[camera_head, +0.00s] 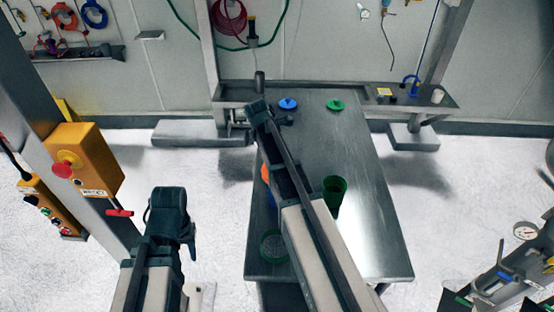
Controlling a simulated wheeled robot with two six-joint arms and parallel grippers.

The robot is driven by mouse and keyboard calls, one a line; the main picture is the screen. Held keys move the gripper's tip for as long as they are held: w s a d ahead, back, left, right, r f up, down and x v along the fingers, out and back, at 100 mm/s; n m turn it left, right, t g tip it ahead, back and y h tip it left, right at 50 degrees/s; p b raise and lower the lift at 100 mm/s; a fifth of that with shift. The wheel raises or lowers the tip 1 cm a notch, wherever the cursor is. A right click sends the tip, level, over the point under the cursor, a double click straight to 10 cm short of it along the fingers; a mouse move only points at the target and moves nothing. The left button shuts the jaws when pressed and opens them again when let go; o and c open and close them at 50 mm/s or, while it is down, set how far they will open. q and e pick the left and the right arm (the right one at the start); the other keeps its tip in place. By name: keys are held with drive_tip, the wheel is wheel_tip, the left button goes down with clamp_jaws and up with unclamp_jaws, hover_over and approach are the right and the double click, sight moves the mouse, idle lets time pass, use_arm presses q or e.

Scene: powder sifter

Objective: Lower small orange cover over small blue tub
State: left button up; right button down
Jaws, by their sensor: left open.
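An orange thing (265,173), which may be the small orange cover, shows as a sliver at the table's left edge, mostly hidden behind my right arm. Just nearer, a blue sliver (271,199) may be the small blue tub; I cannot tell how the two meet. My left gripper (169,197) is open, left of the table and apart from both. My right arm reaches across the table, its dark end (258,108) near the far left corner; whether its jaws are open or shut does not show.
The metal table (365,220) has free room on its right. A blue lid (288,104) and a green lid (335,105) lie at its far end. A green tub (334,190) stands mid-table; a round mesh sieve (273,246) lies at the near left. An orange control box (85,160) stands left.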

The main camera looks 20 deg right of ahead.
wheel_tip(320, 180, down, 7)
drive_tip(key=b, duration=0.6)
drive_tip(key=shift+b, duration=0.35)
drive_tip(key=shift+c, duration=2)
unclamp_jaws()
drive_tip(key=shift+r, duration=0.15)
drive_tip(key=p+v, duration=1.3)
drive_tip(key=shift+a+r, duration=0.15)
drive_tip(key=shift+r, duration=0.15)
